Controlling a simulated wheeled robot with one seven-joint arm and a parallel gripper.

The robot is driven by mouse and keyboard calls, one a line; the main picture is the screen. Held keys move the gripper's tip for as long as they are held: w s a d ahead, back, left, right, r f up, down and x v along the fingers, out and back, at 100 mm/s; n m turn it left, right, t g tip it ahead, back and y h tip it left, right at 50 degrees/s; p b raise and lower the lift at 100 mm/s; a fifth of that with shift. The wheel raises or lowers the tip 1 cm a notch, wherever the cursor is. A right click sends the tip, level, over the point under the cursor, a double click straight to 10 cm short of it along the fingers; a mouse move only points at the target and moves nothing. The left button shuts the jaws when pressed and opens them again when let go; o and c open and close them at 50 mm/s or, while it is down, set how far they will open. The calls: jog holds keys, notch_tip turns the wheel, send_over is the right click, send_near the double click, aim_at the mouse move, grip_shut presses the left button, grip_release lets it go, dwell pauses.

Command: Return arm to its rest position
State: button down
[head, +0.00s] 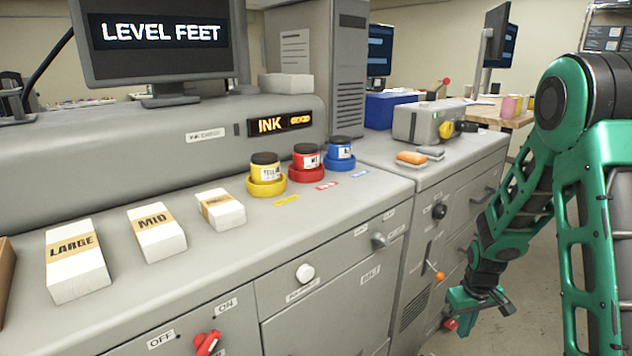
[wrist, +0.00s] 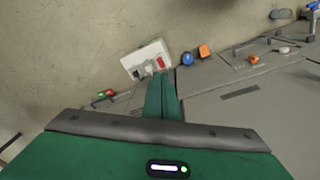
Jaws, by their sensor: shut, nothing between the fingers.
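My green arm (head: 530,190) stands at the right of the head view, bent downward in front of the grey cabinets. My gripper (head: 483,301) hangs low at its end, beside the cabinet front, and is shut and empty. In the wrist view the green fingers (wrist: 163,98) are together, with nothing held. A white box (wrist: 147,60) with a red switch shows just beyond the fingertips. I cannot tell whether the gripper touches anything.
A red knob (head: 450,324) and an orange-tipped lever (head: 434,271) are on the cabinet front close to the gripper. White packs (head: 77,262) and ink jars (head: 306,164) stand on the counter. Open floor (head: 545,262) lies at the right.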

jog(key=s+d+r+m, duration=0.2)
jog(key=s+r, duration=0.4)
jog(key=r, duration=0.3)
jog(key=s+r+m, duration=0.2)
jog(key=s+r, duration=0.2)
jog(key=s, duration=0.4)
jog(key=s+r+m, duration=0.2)
jog(key=s+r, duration=0.3)
jog(key=s, duration=0.3)
jog(key=s+r+m+g+y, duration=0.1)
jog(key=s+r, duration=0.3)
jog(key=s, duration=0.4)
jog(key=shift+a+r+m, duration=0.15)
jog(key=shift+m, duration=0.35)
jog(key=shift+w, duration=0.1)
jog(key=shift+w+f, duration=0.25)
jog(key=shift+w, duration=0.4)
